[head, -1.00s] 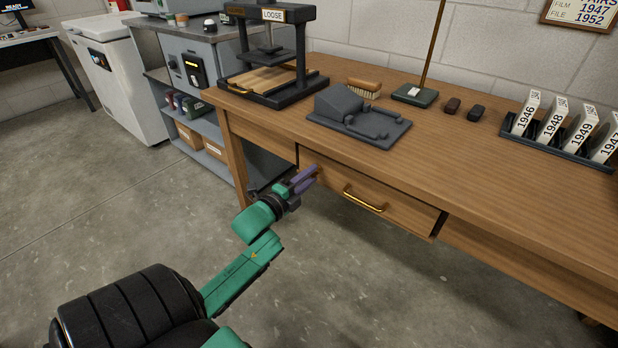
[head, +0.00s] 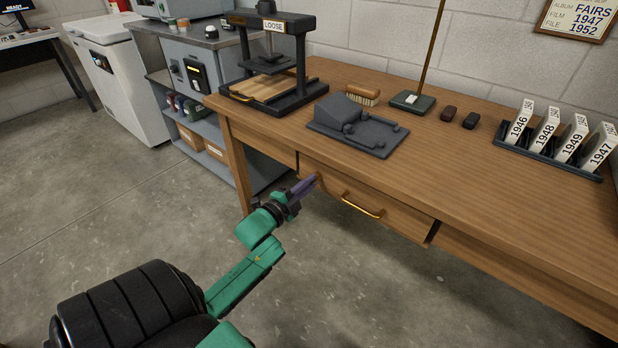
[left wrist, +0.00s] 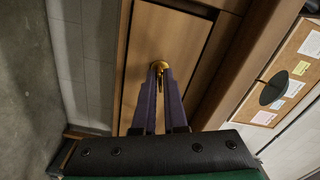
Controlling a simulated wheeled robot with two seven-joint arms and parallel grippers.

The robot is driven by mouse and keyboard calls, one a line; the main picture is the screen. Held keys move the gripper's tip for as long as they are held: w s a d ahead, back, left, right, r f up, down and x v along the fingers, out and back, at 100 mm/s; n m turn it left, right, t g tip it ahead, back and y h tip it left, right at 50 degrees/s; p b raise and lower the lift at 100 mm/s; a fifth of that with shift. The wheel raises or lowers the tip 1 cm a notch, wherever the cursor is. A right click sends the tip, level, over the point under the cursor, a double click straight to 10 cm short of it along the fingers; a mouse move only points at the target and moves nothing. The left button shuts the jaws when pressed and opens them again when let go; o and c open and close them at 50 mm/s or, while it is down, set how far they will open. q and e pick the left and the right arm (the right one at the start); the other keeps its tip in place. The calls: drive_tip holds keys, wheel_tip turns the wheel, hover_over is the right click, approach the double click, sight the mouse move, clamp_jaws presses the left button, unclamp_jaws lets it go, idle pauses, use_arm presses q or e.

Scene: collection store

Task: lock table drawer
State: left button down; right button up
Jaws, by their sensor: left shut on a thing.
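The wooden table (head: 480,150) has a drawer (head: 400,215) in its front, with a brass bar handle (head: 362,206) at its middle. A dark gap shows at the drawer's right end. My left gripper (head: 313,182) is at the drawer's left part, left of the handle. In the left wrist view my left gripper (left wrist: 160,78) has its purple fingers shut on a small brass key (left wrist: 158,65) at the wooden drawer front (left wrist: 165,35). The fingers hide most of the key, so its turn cannot be told. My right gripper is not in view.
On the table stand a black press (head: 290,95) marked LOOSE, a grey block on a base (head: 355,125), a brush (head: 362,94) and a rack (head: 535,152) of year-marked cards. A grey shelf unit (head: 205,110) stands left. The floor before the drawer is clear.

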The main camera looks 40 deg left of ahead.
use_arm(q)
drive_tip(key=shift+n+p, duration=4.1)
drive_tip(key=shift+n, duration=3.3)
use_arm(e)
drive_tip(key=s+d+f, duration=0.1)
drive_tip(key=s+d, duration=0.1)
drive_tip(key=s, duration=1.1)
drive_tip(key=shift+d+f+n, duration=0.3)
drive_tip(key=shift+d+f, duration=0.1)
use_arm(q)
drive_tip(key=c, duration=1)
unclamp_jaws()
drive_tip(key=shift+c, duration=0.2)
